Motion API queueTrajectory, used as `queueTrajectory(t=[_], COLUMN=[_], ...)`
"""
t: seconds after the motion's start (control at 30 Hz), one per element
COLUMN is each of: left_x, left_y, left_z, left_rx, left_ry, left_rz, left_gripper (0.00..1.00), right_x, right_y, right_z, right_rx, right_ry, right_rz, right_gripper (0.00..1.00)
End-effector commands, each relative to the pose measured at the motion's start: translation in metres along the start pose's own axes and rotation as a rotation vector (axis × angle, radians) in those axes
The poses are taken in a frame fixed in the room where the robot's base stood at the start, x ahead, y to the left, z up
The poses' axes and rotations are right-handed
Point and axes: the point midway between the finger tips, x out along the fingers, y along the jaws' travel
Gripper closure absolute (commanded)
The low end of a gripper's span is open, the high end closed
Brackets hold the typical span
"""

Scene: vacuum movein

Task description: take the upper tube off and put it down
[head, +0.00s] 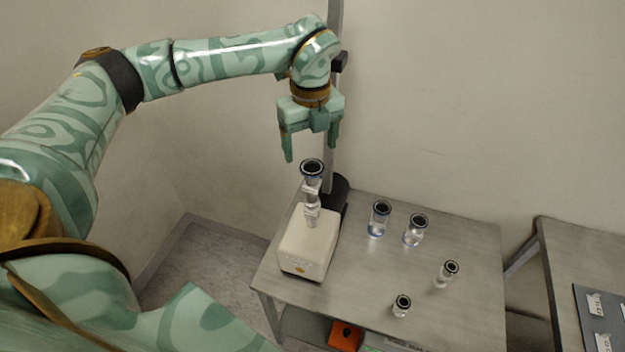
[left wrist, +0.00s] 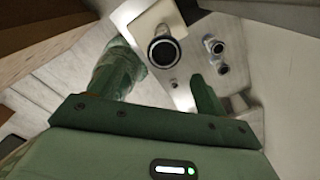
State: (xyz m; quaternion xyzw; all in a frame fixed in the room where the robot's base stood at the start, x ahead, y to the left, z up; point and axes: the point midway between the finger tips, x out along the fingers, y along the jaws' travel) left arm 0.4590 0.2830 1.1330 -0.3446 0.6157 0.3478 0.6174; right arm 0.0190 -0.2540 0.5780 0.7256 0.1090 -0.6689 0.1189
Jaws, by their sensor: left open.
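The upper tube (head: 312,172) is a clear glass piece with a dark ring at its open top. It stands upright on a narrower glass piece (head: 311,213) above a cream box-shaped unit (head: 308,245) on the metal table. In the left wrist view the dark ring of the upper tube (left wrist: 164,52) shows from above, between the fingers. My left gripper (head: 311,155) is open and empty, pointing down just above the upper tube, its fingers apart from it. My right gripper is not in view.
Several clear glass vessels with dark rims stand on the metal table (head: 345,300), among them one near the middle (head: 380,218) and a small one in front (head: 402,305). A vertical pole (head: 332,175) rises behind the unit. Another table (head: 590,255) stands at the right.

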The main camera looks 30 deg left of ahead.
Motion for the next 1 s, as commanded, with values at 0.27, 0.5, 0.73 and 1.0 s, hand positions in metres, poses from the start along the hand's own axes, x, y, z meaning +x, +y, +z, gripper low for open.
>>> queueTrajectory(t=[0.27, 0.5, 0.73, 1.0], left_x=[0.058, 0.081, 0.115, 0.118], left_y=[-0.001, -0.003, -0.006, -0.006], left_z=[0.000, 0.001, 0.004, 0.004], left_rx=[0.001, 0.001, 0.003, 0.002], left_ry=[0.004, 0.004, 0.003, 0.003], left_rz=[0.000, 0.001, 0.000, -0.002], left_gripper=[0.24, 0.24, 0.24, 0.24], right_x=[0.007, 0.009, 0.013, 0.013], right_y=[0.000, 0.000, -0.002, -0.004], right_z=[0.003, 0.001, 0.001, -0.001], right_rx=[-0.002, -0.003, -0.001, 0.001], right_ry=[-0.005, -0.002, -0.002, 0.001], right_rz=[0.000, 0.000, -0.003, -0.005], right_gripper=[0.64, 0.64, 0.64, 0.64])
